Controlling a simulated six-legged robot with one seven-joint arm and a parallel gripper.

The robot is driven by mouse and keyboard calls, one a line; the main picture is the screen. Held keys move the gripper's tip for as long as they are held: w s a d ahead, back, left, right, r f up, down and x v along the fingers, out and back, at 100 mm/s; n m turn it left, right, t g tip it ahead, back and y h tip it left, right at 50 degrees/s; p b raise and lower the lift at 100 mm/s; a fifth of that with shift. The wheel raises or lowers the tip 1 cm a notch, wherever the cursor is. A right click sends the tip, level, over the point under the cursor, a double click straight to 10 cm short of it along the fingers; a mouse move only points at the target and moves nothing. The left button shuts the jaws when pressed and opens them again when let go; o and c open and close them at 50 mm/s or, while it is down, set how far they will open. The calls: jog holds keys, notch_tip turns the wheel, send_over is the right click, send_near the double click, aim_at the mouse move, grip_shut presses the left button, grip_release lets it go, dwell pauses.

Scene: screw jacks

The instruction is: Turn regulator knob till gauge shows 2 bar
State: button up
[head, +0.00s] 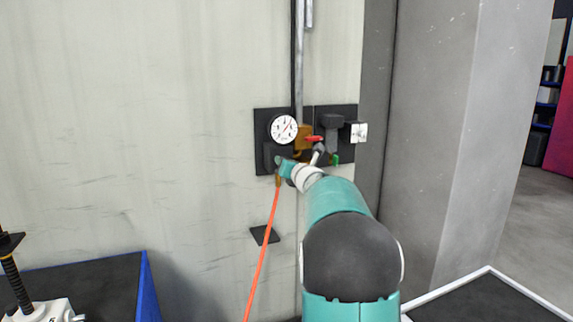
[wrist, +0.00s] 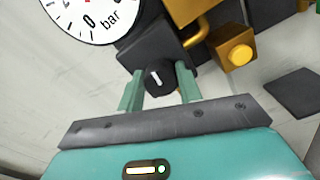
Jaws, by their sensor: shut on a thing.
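The round white gauge (head: 284,129) is on a dark wall plate in the head view, with a red needle slanting up and right. Its scale is too small to read there. The black regulator knob (wrist: 158,78) has a white mark and sits below the gauge on a dark block. My gripper (wrist: 161,90) is shut on the knob, one green finger on each side. In the head view my gripper (head: 284,166) is small and partly hides the knob.
A brass fitting (wrist: 232,48) with a yellow button is right of the knob. A red lever (head: 314,139) and a dark unit (head: 333,128) are close by on the right. An orange hose (head: 262,250) hangs below. A blue-edged table (head: 146,285) stands lower left.

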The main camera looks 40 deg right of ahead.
jog(key=shift+d+f+m, duration=0.1)
jog(key=shift+f+m, duration=0.1)
jog(key=shift+m, duration=5.05)
jog(key=shift+f+m, duration=0.2)
jog(key=shift+m, duration=5.05)
jog(key=o, duration=1)
jog(key=shift+s, duration=0.1)
jog(key=v, duration=1.3)
jog(key=shift+s, duration=0.35)
